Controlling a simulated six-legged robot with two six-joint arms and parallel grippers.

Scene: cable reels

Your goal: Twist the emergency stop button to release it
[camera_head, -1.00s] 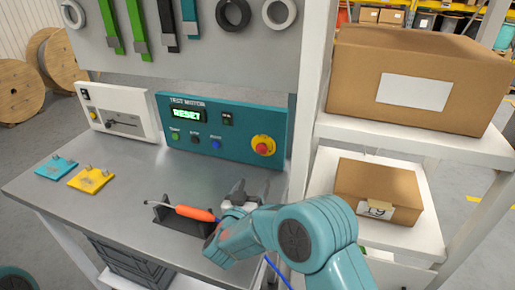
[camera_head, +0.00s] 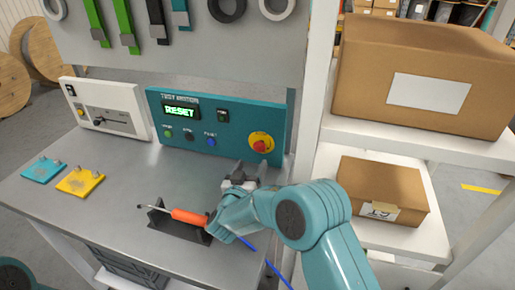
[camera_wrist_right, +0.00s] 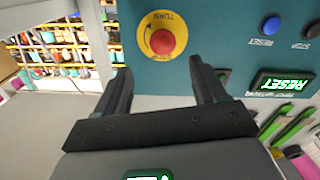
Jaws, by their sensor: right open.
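The emergency stop button (camera_head: 261,146) is a red knob on a yellow disc at the right end of the teal test station panel (camera_head: 232,131). In the right wrist view the red knob (camera_wrist_right: 162,41) sits on its yellow disc, upside down, beyond and between my fingers. My right gripper (camera_head: 248,172) is below and in front of the button, apart from it. In the right wrist view its two dark fingers (camera_wrist_right: 165,78) are spread with nothing between them. The panel display (camera_head: 181,112) reads RESET in green. My left gripper is not in view.
An orange-handled tool (camera_head: 188,217) rests in a dark holder on the bench, close to my right arm. Blue and yellow plates (camera_head: 80,181) lie at the left. A white instrument box (camera_head: 106,107) stands beside the panel. Cardboard boxes (camera_head: 382,190) fill the right shelf.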

